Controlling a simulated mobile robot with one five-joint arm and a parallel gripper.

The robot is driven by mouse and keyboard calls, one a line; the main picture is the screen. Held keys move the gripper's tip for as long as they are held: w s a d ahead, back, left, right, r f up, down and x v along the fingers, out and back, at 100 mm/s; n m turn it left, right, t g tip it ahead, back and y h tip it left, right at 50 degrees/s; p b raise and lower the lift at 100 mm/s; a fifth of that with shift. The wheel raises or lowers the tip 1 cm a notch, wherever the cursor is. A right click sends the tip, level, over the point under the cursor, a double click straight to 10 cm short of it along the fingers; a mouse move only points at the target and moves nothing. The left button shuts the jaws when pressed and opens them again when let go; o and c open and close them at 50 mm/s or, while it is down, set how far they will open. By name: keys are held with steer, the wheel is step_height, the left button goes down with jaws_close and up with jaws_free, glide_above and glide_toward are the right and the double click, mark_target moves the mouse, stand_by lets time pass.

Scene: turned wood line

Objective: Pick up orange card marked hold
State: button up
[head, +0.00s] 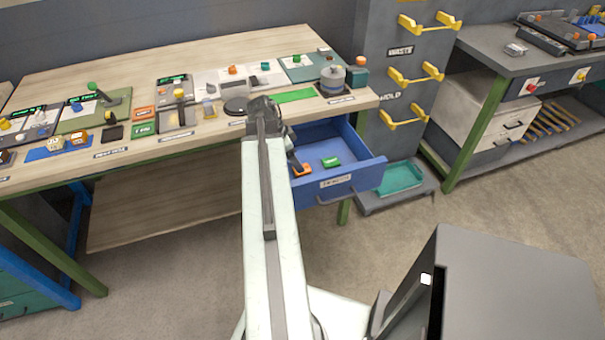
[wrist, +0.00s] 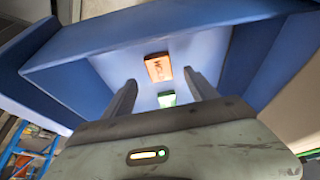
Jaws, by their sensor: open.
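An orange card (wrist: 158,67) lies in the open blue drawer (head: 358,178), and dark lettering on it is too blurred to read surely. In the wrist view it sits between and beyond my gripper's two fingers (wrist: 160,82), which are open and apart from it. A green card (wrist: 166,99) lies beside it and also shows in the head view (head: 331,161). In the head view the orange card (head: 303,170) is partly hidden by my gripper (head: 295,163), which reaches into the drawer's left side.
The wooden bench (head: 215,150) is above the drawer, with another orange card (head: 143,113) and several devices on it. A grey cabinet with yellow handles (head: 415,75) stands right of the drawer. A teal tray (head: 400,178) sits low beside it. The floor in front is clear.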

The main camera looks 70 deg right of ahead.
steer(key=b+x, duration=0.4)
steer(key=x, duration=0.1)
steer(key=shift+a+r, duration=0.1)
steer(key=shift+r, duration=0.05)
steer(key=c, duration=1.4)
steer(key=shift+r+p, duration=0.1)
steer(key=shift+p, duration=0.2)
step_height(320, 180, up, 10)
steer(key=p, duration=1)
steer(key=shift+r, duration=0.1)
